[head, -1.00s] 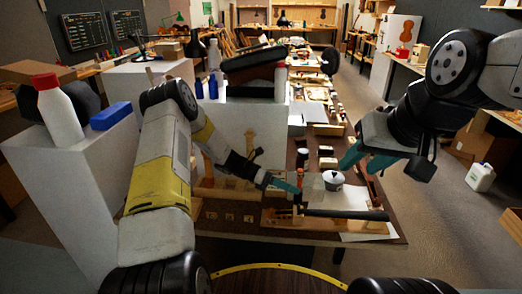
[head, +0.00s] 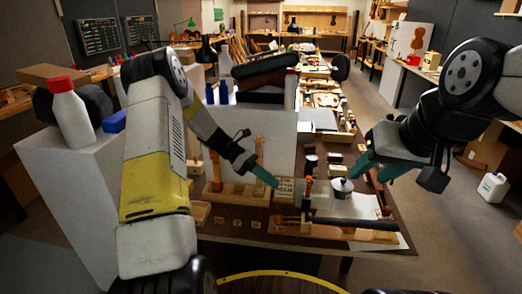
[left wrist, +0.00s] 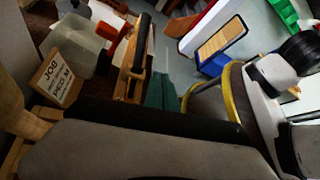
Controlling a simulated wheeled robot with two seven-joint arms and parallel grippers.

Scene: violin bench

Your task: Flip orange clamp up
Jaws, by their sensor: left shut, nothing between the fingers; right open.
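The orange clamp (head: 307,187) stands roughly upright at the left end of the wooden fixture (head: 345,233) in the head view. An orange-red part that looks like the clamp shows in the left wrist view (left wrist: 113,37), beside the fixture's wood (left wrist: 134,75). My left gripper (head: 275,182) has teal fingers shut and empty, left of the clamp and apart from it. Its teal fingers also show in the left wrist view (left wrist: 160,90). My right gripper (head: 381,170) is open and empty, above and right of the fixture.
A black bar (head: 350,223) lies along the fixture. A white round pot (head: 341,187) stands just behind it. A wooden stand (head: 240,188) is on the left of the bench. A small sign reading JOB (left wrist: 56,78) stands near the fixture in the left wrist view.

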